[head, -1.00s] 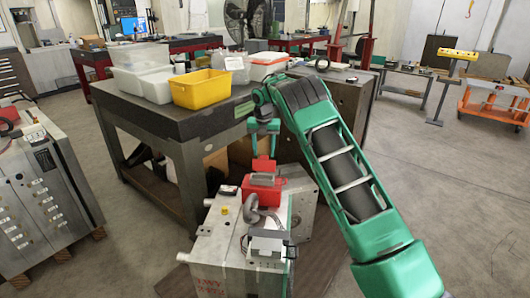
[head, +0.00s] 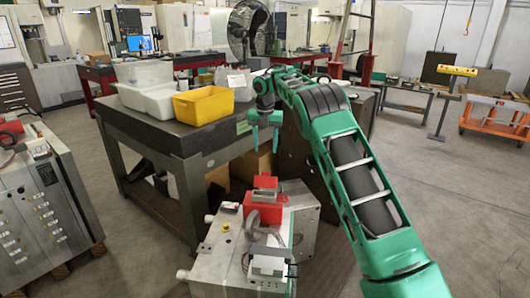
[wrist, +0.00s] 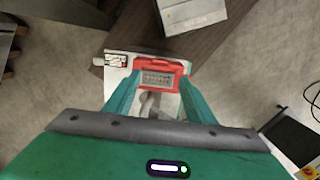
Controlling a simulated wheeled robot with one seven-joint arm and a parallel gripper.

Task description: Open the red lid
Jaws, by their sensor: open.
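The red housing (head: 264,213) sits on top of a pale metal mould block (head: 218,255). A part with a grey face and red edge (head: 265,182) stands up above it, apparently the raised lid; its exact angle is hard to tell. In the wrist view the red housing (wrist: 174,69) frames a grey face (wrist: 157,79) with small dark details. My gripper (head: 264,148) hangs above the housing, fingers pointing down, apart from it and empty. In the wrist view my gripper (wrist: 159,88) is open, with one finger to each side of the housing.
A dark-topped table (head: 200,135) with a yellow bin (head: 203,106) and white bins stands close behind left. A brown cabinet (head: 303,150) is behind my gripper. A grey hose (head: 252,226) curves beside the housing.

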